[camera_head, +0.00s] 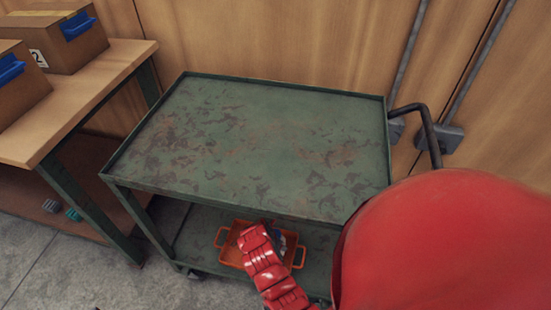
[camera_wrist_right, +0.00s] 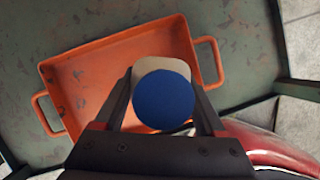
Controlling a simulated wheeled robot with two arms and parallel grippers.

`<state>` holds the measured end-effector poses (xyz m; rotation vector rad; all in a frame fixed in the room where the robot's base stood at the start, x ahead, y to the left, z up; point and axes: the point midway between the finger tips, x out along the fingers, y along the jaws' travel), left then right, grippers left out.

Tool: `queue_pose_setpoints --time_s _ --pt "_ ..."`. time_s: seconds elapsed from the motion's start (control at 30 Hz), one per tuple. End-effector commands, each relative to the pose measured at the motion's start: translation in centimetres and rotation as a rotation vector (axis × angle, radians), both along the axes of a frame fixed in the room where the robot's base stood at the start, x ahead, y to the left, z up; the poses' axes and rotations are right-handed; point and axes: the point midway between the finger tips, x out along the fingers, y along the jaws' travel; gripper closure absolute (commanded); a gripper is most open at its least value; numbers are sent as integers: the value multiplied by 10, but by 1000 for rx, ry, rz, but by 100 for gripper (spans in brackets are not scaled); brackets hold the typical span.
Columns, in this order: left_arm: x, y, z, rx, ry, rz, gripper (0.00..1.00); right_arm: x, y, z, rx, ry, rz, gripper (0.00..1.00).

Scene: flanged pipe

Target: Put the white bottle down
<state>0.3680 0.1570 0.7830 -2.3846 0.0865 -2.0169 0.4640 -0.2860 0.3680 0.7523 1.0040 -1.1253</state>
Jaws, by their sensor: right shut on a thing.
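The white bottle (camera_wrist_right: 207,60) shows in the right wrist view, seen from its blue cap (camera_wrist_right: 164,100) end; most of its body is hidden behind the cap. My right gripper (camera_wrist_right: 163,92) is shut on it, one dark finger on each side. The bottle is over the right part of an orange tray (camera_wrist_right: 88,88). I cannot tell whether its base touches the tray floor. In the head view the same tray (camera_head: 229,246) is on the cart's lower shelf, with my red right arm partly covering it. My left gripper is in neither view.
The green cart's (camera_head: 245,140) worn top shelf is empty and overhangs the lower shelf (camera_head: 200,230). A black handle (camera_head: 431,130) rises at its right. A wooden bench (camera_head: 95,88) with cardboard boxes (camera_head: 62,40) stands at the left. A wood-panelled wall is behind.

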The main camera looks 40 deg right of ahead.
Motion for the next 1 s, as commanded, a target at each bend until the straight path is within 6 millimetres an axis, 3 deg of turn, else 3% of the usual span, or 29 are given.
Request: queue_pose_setpoints --time_s 0.03,0.2,0.47,0.8,1.0 --pt "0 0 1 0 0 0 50 0 0 0 0 1 1 26" --pt "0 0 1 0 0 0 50 0 0 -1 0 0 0 0" --pt "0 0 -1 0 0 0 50 0 0 1 0 -1 -1 0" --pt "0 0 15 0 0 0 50 -5 20 55 -2 -4 3 0" --pt "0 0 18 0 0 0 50 -7 28 70 1 -2 2 0"
